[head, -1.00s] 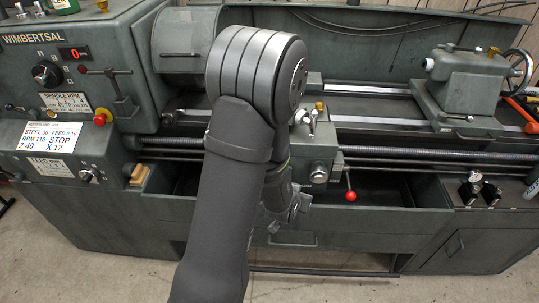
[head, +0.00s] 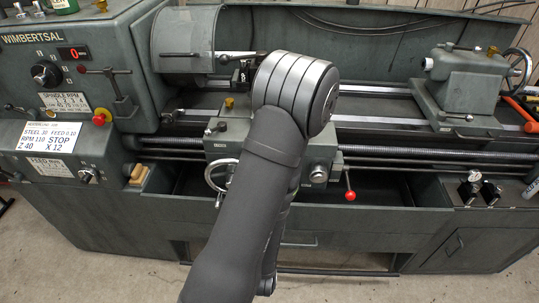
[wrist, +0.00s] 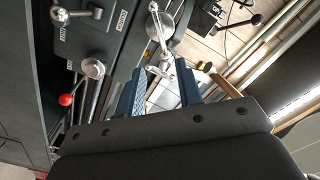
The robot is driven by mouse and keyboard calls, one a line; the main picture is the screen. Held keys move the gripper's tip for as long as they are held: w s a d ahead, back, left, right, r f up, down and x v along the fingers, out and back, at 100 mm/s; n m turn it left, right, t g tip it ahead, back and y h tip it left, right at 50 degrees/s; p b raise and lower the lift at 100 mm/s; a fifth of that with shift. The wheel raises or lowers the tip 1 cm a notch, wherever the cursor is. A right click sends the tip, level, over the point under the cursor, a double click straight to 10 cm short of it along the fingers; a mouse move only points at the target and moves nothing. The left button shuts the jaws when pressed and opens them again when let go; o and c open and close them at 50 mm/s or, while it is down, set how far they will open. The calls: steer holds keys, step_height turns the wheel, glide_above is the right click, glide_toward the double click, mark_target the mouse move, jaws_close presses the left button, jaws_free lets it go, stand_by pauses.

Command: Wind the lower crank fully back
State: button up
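In the wrist view, my gripper (wrist: 160,85) shows two blue fingers spread apart, with a gap between them. A silver crank (wrist: 160,32) with a round hub lies just beyond the fingertips. A bright metal end of it shows near the gap, and I cannot tell whether the fingers touch it. Another ball-ended handle (wrist: 59,14) is at the upper left of that view. I cannot tell for sure which of them is the lower crank. In the head view, my arm hides the gripper and the cranks.
A red-knobbed lever (head: 350,196) sticks out right of my arm; it also shows in the wrist view (wrist: 66,100). A handwheel (head: 213,176) is partly covered by my arm. The tailstock (head: 462,80) stands far right. The floor in front is clear.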

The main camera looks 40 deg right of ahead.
steer(key=x, duration=1.7)
steer(key=shift+f, duration=0.1)
jaws_close()
steer(key=shift+n, duration=0.3)
